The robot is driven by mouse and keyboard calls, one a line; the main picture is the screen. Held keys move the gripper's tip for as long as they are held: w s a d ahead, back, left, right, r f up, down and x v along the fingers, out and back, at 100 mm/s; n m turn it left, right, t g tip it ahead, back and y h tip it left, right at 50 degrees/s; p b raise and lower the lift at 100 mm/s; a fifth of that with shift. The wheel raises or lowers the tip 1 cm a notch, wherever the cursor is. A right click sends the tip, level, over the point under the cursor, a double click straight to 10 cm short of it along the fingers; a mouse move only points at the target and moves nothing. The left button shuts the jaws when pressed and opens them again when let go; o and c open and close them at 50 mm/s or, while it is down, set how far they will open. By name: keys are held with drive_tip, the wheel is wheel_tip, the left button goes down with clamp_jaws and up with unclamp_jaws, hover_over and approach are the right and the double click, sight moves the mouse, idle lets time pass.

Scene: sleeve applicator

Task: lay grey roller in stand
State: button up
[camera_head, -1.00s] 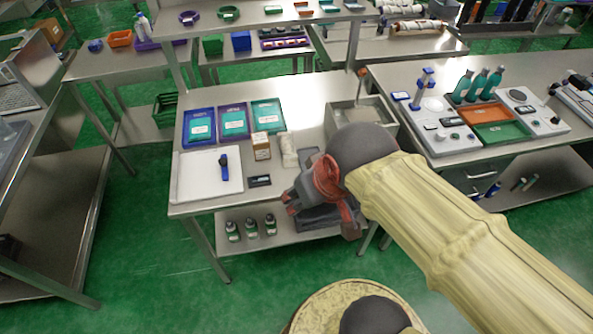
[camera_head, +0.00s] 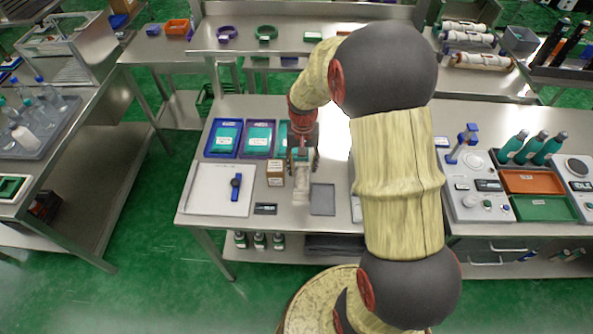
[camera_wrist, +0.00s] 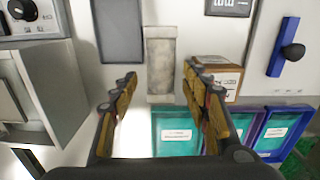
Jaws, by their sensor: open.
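In the wrist view, the cylinder (camera_wrist: 160,62) runs lengthwise away from the gripper, between the lines of the two fingers. My gripper (camera_wrist: 158,82) is open and empty, pointing down, with no visible contact. Its height above the cylinder is hard to judge. The cylinder's near end partly shows between the fingers. I cannot make out a stand for certain; several pale rollers (camera_head: 470,38) lie at the back right.
A brown box (camera_head: 275,174) stands close left of the cylinder, and a dark grey flat plate (camera_head: 322,199) lies to its right. Blue and purple trays (camera_head: 223,137) lie behind. A white board (camera_head: 213,190) carries a blue tool (camera_head: 236,187). My arm hides the table's right part.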

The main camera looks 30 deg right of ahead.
sight(302, 177)
drive_tip(key=shift+w+r, duration=0.15)
drive_tip(key=shift+w, duration=0.1)
drive_tip(key=shift+s+a, duration=0.1)
drive_tip(key=shift+s, duration=0.05)
wheel_tip(302, 177, down, 3)
drive_tip(key=shift+r+b, duration=0.15)
drive_tip(key=shift+b, duration=0.15)
wheel_tip(302, 177, down, 5)
drive_tip(key=shift+r+b, duration=0.1)
drive_tip(key=shift+b, duration=0.5)
drive_tip(key=shift+c, duration=0.8)
clamp_jaws()
